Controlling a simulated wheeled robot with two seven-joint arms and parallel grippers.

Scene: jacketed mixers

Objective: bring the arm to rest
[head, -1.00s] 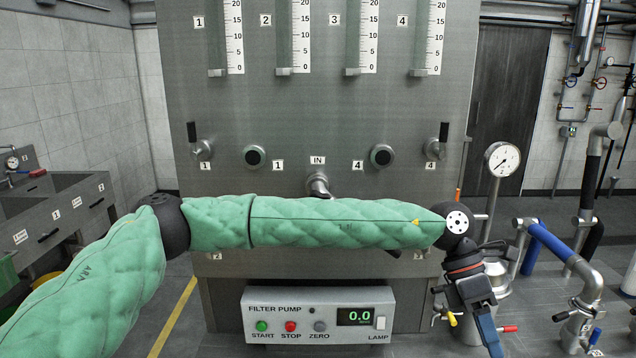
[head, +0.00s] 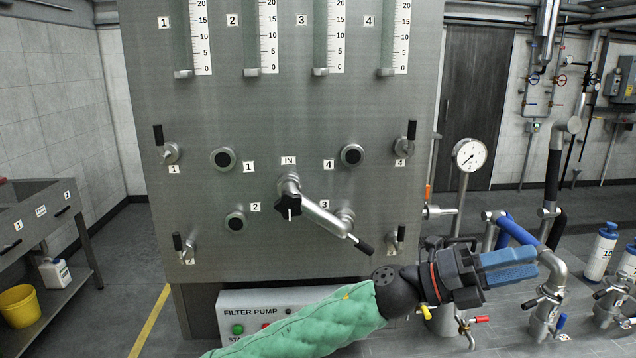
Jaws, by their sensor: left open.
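My left arm, in a green quilted sleeve, comes in low in the head view. Its left gripper (head: 508,266), with blue fingers, points right in front of the pipework at the lower right. It is open and I see nothing held in it. My right gripper is not in view. The arm covers part of the filter pump box (head: 252,299), including its display and lamp.
A steel panel (head: 290,110) with numbered gauges, valves and a central inlet pipe stands ahead. A pressure gauge (head: 469,155) and blue-sleeved pipes (head: 516,228) stand to the right. A sink bench (head: 35,215) and yellow bucket (head: 19,305) are at the left.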

